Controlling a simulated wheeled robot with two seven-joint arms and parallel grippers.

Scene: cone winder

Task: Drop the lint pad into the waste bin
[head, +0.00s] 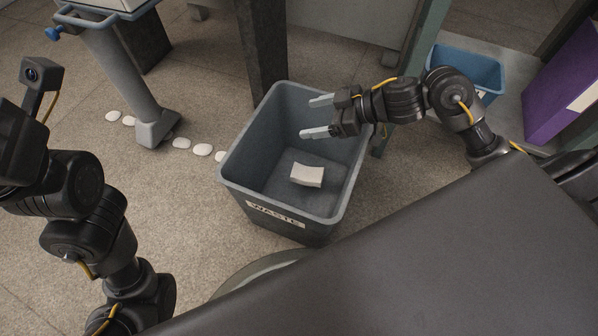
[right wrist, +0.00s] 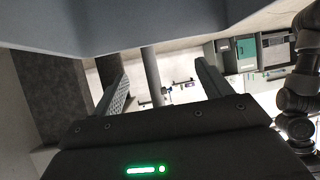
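The grey waste bin (head: 233,176), labelled WASTE, stands on the floor at the middle of the head view. The pale, slightly curved lint pad (head: 307,175) shows inside the bin's opening, apart from any gripper.
White flat pieces (head: 202,150) lie in a row on the floor left of the bin. A grey post (head: 262,50) rises behind it. A blue bin (head: 465,67) and a purple box (head: 565,88) stand at the right. A grey stand (head: 125,75) is at upper left.

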